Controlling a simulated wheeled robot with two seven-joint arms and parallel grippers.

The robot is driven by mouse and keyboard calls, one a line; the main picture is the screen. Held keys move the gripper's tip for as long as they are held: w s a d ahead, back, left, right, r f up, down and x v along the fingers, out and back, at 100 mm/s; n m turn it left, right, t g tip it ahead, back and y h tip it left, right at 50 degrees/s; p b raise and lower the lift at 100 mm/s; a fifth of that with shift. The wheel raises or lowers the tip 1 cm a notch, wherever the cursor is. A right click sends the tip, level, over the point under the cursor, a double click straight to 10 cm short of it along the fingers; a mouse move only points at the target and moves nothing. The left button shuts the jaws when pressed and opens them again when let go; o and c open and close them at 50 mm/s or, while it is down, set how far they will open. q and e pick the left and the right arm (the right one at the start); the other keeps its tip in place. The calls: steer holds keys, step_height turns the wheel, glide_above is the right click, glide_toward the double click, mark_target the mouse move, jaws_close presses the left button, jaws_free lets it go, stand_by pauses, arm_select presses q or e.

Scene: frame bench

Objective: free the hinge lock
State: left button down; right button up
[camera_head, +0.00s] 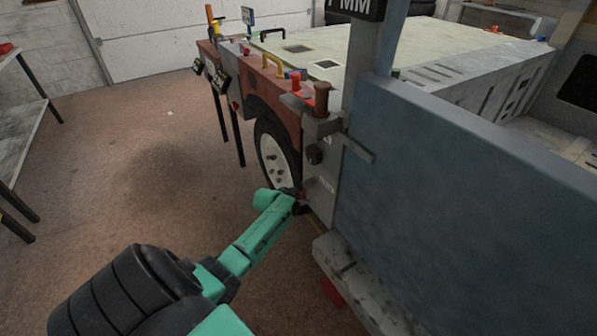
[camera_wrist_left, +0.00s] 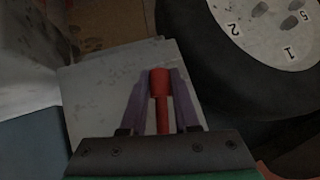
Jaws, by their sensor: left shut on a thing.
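A red pin (camera_wrist_left: 161,85) with a thicker head stands between the two purple-grey fingers of my left gripper (camera_wrist_left: 160,80) in the left wrist view. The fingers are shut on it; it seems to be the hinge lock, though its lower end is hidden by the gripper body. In the head view my left gripper (camera_head: 301,198) is low at the grey hinge post (camera_head: 321,180), beside the wheel. The pin is mostly hidden there. The large blue-grey panel (camera_head: 460,210) stands to the right of the post. My right gripper is not in view.
The wheel (camera_head: 275,158) is close behind my left gripper and also shows in the left wrist view (camera_wrist_left: 270,30). A grey ledge (camera_head: 360,285) lies below the panel. Brown floor (camera_head: 130,170) is open to the left; a table (camera_head: 25,130) stands at the far left.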

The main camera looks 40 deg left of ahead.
arm_select(q)
steer(key=shift+s+d+f+n+g+h, duration=0.1)
steer(key=shift+s+d+n+g+h, duration=0.1)
steer(key=shift+d+n+h, duration=0.3)
steer(key=shift+s+d+f+n+g+h, duration=0.1)
steer(key=shift+s+d+n+h, duration=0.1)
steer(key=shift+d+h, duration=0.45)
steer(key=shift+d, duration=0.1)
steer(key=c, duration=0.6)
jaws_free()
steer(key=shift+c, duration=0.2)
steer(key=shift+w, duration=0.1)
steer(key=shift+r, duration=0.1)
steer(key=shift+s+r+p, duration=0.25)
steer(key=shift+p, duration=0.1)
steer(key=p+v, duration=0.3)
steer(key=v, duration=1)
steer(key=shift+s+r, duration=0.25)
steer(key=shift+r, duration=0.05)
